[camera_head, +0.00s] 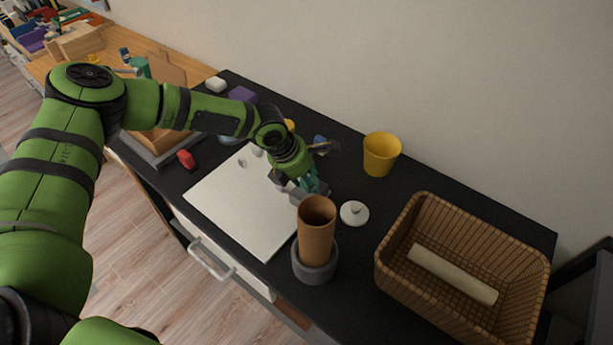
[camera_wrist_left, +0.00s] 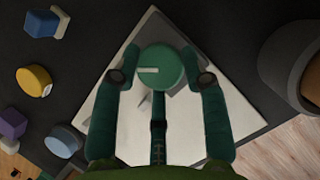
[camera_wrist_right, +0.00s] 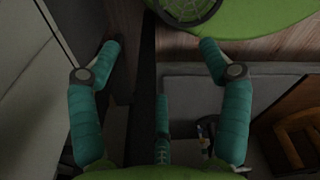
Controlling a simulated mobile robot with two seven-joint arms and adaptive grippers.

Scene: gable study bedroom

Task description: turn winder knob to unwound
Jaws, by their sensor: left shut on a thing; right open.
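The winder knob (camera_wrist_left: 160,67) is a round teal disc with a short pale mark on its left side in the left wrist view. My left gripper (camera_wrist_left: 162,75) has its two fingers on either side of the knob and is shut on it. In the head view, my left gripper (camera_head: 310,184) reaches down over a grey body (camera_head: 281,180) at the right corner of a white board; the fingers and arm hide most of the knob there. My right gripper (camera_wrist_right: 160,55) shows only in its wrist view, open and empty.
A brown cup (camera_head: 317,220) in a grey round holder (camera_head: 316,272) stands close to the left gripper. A white lidded piece (camera_head: 354,213), yellow cup (camera_head: 381,154) and wicker basket (camera_head: 398,235) are to the right. The white board (camera_head: 235,205) is mostly clear.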

